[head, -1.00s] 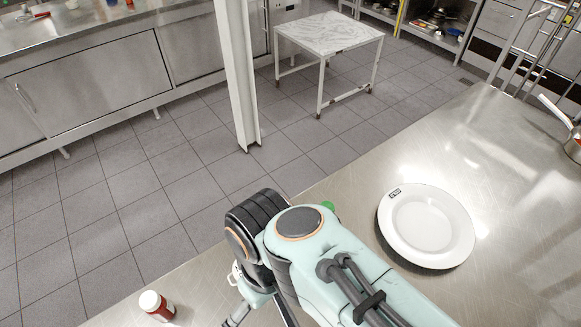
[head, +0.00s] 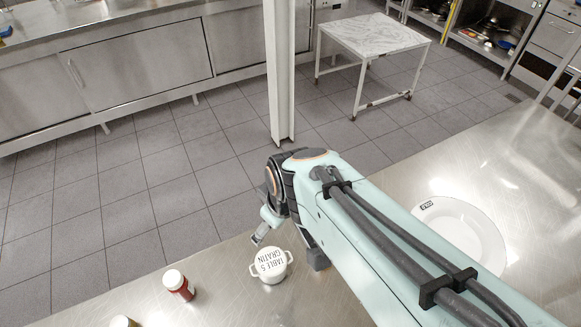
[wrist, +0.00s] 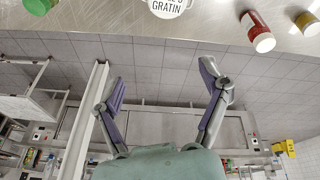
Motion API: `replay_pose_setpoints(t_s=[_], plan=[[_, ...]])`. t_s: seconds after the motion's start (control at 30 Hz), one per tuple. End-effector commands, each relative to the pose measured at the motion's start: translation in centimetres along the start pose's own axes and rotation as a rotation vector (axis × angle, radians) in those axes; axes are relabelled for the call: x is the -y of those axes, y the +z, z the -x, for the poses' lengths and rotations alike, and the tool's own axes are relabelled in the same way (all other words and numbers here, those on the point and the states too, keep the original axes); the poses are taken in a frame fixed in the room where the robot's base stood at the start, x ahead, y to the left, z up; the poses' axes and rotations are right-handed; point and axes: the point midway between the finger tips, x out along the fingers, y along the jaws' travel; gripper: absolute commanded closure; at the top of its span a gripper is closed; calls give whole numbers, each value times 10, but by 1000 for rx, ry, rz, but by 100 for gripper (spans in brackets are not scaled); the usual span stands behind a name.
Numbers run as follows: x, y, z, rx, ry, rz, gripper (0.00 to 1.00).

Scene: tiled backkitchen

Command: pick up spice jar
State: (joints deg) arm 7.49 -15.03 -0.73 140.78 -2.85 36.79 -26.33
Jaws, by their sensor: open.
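A red jar with a white lid (head: 179,285) stands on the steel counter at the lower left of the head view. It also shows at the upper right of the wrist view (wrist: 257,30). Labels are unreadable, so I cannot tell which is the spice jar. My gripper (wrist: 162,73) is open and empty, its fingers wide apart. In the head view it is right of both jars, partly hidden by my arm.
A white plate (head: 462,232) lies to the right, partly behind my arm. A green object (wrist: 40,5) sits at the wrist view's upper left. The counter's far edge borders open floor.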

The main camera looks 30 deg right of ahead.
Motion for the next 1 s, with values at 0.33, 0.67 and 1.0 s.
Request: replay_pose_setpoints(t_s=[0.33, 0.67, 1.0], plan=[[-80, 70, -105, 256, -30, -255, 24], [-80, 102, -140, 308, -62, -328, 24], [-76, 112, -178, 305, -59, -326, 24]])
